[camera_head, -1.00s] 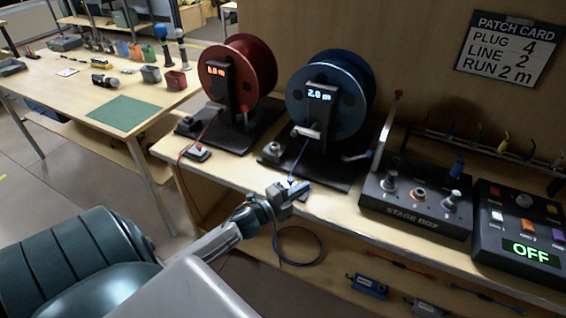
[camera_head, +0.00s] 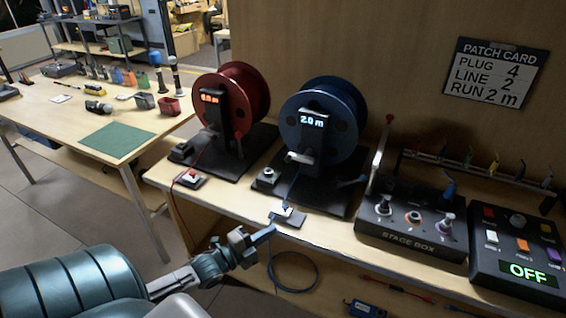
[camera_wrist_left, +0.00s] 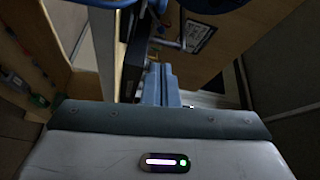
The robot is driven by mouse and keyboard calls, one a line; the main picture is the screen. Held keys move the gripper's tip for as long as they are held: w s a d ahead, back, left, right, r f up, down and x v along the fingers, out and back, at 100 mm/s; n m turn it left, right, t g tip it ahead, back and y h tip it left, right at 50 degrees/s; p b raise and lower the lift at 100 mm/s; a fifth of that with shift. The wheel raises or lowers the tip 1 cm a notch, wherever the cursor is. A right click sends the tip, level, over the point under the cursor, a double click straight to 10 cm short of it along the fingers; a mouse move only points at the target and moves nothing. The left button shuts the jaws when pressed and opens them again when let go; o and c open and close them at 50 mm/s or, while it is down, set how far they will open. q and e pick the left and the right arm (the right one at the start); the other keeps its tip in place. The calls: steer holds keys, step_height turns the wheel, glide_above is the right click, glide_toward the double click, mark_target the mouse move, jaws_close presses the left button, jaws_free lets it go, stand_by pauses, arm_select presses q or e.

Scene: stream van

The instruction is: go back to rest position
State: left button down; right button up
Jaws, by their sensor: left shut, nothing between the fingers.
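My left gripper (camera_head: 262,238) is shut and empty in the head view. It hangs in front of the bench's front edge, below the blue reel (camera_head: 322,118), whose display reads 2.0 m. In the left wrist view the closed blue-grey fingers (camera_wrist_left: 161,84) point away from the camera. A blue cable runs down from the blue reel to a small holder (camera_head: 289,216) at the bench's front edge. A loop of the blue cable (camera_head: 294,272) hangs below that edge, close to the gripper. My right gripper is in neither view.
The bench also carries a red reel (camera_head: 243,100), the stage box (camera_head: 408,226) and a switch panel (camera_head: 517,247) reading OFF. A patch card (camera_head: 495,73) is on the wall. A side table (camera_head: 60,125) stands at the left. Open floor (camera_head: 60,215) lies between.

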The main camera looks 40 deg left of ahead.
arm_select(q)
steer(key=shift+f, duration=0.1)
steer(key=s+a+f+n+g+y, duration=0.2)
steer(key=s+f+n+g, duration=0.15)
steer(key=f, duration=0.75)
steer(key=s+a+f+n+g+y, duration=0.2)
steer(key=s+f+n, duration=0.15)
steer(key=f, duration=0.65)
steer(key=s+a+f+n+g+y, duration=0.1)
steer(key=s+f+n+g+y, duration=0.2)
steer(key=f, duration=0.8)
steer(key=s+d+f+n+g, duration=0.2)
steer(key=s+d+f, duration=0.2)
steer(key=s, duration=0.5)
steer(key=s+d+f+n+g+h, duration=0.1)
steer(key=s+d+f+n+g, duration=0.2)
steer(key=s+f, duration=0.6)
steer(key=s+d+f+n+g, duration=0.3)
steer(key=s+d+f, duration=0.3)
steer(key=s, duration=0.4)
steer(key=shift+s+d+f+h, duration=0.2)
steer(key=shift+d+f+h, duration=0.15)
steer(key=shift+f, duration=0.4)
steer(key=shift+w+d+g, duration=0.1)
steer(key=shift+d+g, duration=0.05)
steer(key=shift+g, duration=0.1)
